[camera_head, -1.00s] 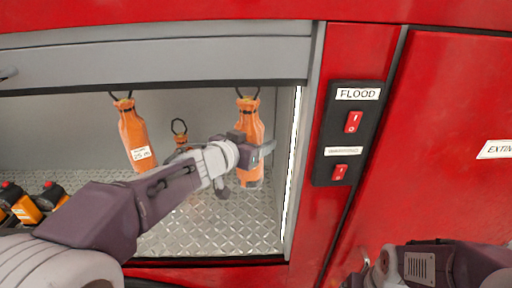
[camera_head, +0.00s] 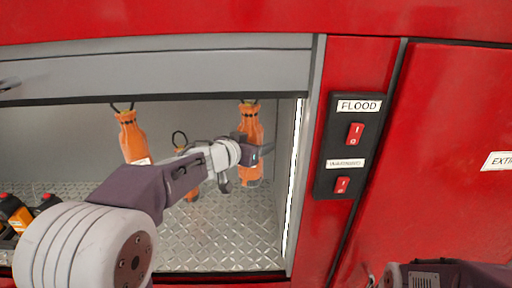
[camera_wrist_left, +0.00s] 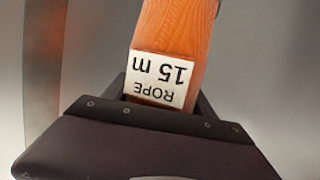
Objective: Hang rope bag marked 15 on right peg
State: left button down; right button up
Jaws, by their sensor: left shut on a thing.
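My left gripper (camera_head: 250,153) is shut on an orange rope bag (camera_head: 252,124) at the right side of the open locker. In the left wrist view this bag (camera_wrist_left: 176,30) carries a white label reading "ROPE 15 m", upside down. The bag hangs roughly upright, its top just under the locker's upper edge. The right peg and most of the bag's cord loop are hidden behind that edge, so I cannot tell whether the loop is on the peg. My right gripper's fingers are out of view; only part of that arm shows at bottom right.
Another orange bag (camera_head: 132,135) hangs at the left by its loop. A smaller orange bag with a dark ring (camera_head: 180,139) is partly behind my left arm. Orange-and-black tools (camera_head: 17,212) stand at far left. A switch panel (camera_head: 345,150) is right of the opening. The treadplate floor (camera_head: 215,240) is clear.

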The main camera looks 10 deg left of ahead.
pick_arm(q)
jog(key=shift+w+a+f, duration=0.15)
jog(key=shift+w+f, duration=0.4)
jog(key=shift+f, duration=0.2)
jog(key=shift+c, duration=1.1)
grip_release()
jog(key=shift+s, duration=0.15)
jog(key=shift+f+b, duration=0.15)
jog(key=shift+b, duration=0.15)
